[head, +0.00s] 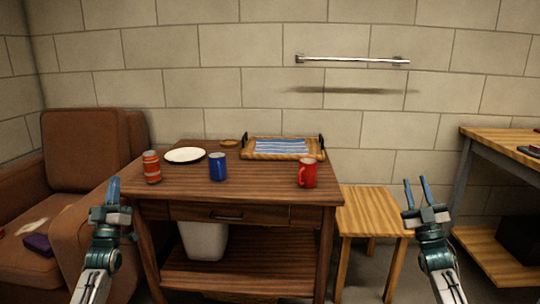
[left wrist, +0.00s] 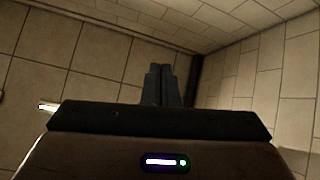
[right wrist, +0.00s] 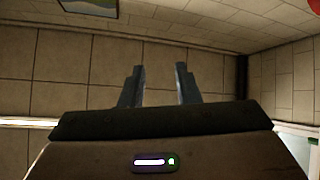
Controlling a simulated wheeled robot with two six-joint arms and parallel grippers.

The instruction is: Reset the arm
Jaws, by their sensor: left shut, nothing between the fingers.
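My left gripper (head: 112,189) is raised at the left of the head view, in front of the table's left front corner. It is shut and empty, and its fingers (left wrist: 159,85) are together in the left wrist view. My right gripper (head: 417,190) is raised at the right of the head view, in front of the wooden stool. Its fingers stand apart and hold nothing, as the right wrist view also shows (right wrist: 160,86). Both grippers point upward and touch nothing that I can see.
A shelf unit (head: 490,140) stands far right.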

